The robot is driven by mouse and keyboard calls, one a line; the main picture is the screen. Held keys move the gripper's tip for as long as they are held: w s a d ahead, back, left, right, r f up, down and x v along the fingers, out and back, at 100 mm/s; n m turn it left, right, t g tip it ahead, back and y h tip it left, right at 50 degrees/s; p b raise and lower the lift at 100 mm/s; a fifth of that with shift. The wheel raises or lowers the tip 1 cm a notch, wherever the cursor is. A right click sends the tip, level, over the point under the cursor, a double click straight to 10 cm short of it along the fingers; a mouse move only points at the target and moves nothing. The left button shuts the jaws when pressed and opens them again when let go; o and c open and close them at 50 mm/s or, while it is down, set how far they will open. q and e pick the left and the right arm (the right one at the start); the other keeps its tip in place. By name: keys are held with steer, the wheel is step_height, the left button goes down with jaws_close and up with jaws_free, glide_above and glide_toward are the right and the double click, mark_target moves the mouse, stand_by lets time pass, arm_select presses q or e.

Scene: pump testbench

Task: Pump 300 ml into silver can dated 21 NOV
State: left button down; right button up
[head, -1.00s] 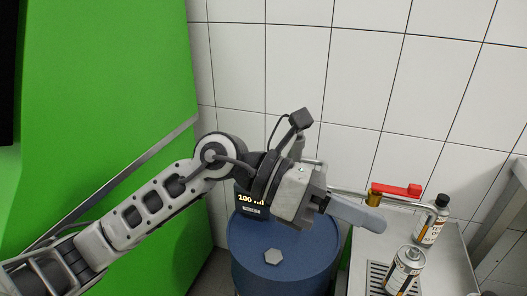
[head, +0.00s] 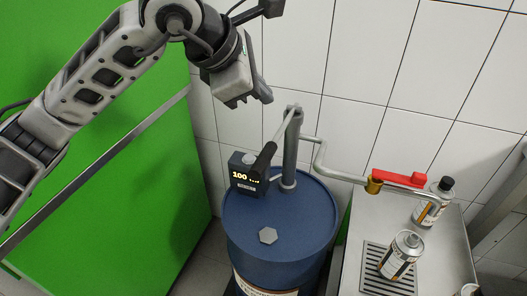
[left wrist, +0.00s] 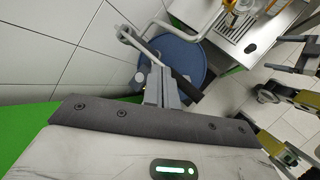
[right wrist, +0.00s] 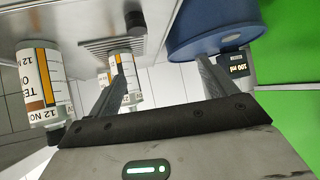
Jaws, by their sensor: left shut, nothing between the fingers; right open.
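My left gripper (head: 262,98) is shut and empty, raised up and left of the pump (head: 290,150) on the blue drum (head: 245,225). The pump's black-gripped lever (head: 262,160) points toward me, apart from the gripper. The display (head: 247,178) reads 100 ml. A silver can (head: 403,257) stands on the drip grate; its date is unreadable in the head view. Another can (head: 424,212) stands behind it, near the spout end. My right gripper (right wrist: 162,75) is open. In the right wrist view, a can (right wrist: 42,85) shows a partly cut-off date that looks like "12 NO".
The steel bench (head: 345,270) holds the grate (head: 375,284) and part of another can (head: 468,290) at the lower right. A green panel (head: 110,190) stands left and a tiled wall behind.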

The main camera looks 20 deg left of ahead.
steer(key=shift+s+f, duration=0.1)
arm_select(q)
steer(key=b, duration=0.5)
glide_above(260, 156)
step_height(260, 156, down, 7)
steer(key=shift+f, duration=0.15)
steer(key=shift+f+b, duration=0.45)
steer(key=shift+f, duration=0.3)
arm_select(e)
steer(key=shift+w+a+f+m+t+y, duration=0.2)
steer(key=shift+w+a+f, duration=0.1)
steer(key=shift+f, duration=0.1)
steer(key=shift+w+a+f+m+t+y, duration=0.1)
steer(key=shift+w+a+f+m+t, duration=0.15)
steer(key=shift+f, duration=0.15)
steer(key=shift+s, duration=0.1)
steer(key=shift+f, duration=0.15)
arm_select(q)
steer(key=shift+s+f+b, duration=0.1)
steer(key=shift+f+b, duration=0.35)
steer(key=shift+b, duration=0.4)
arm_select(e)
steer(key=shift+f, duration=0.6)
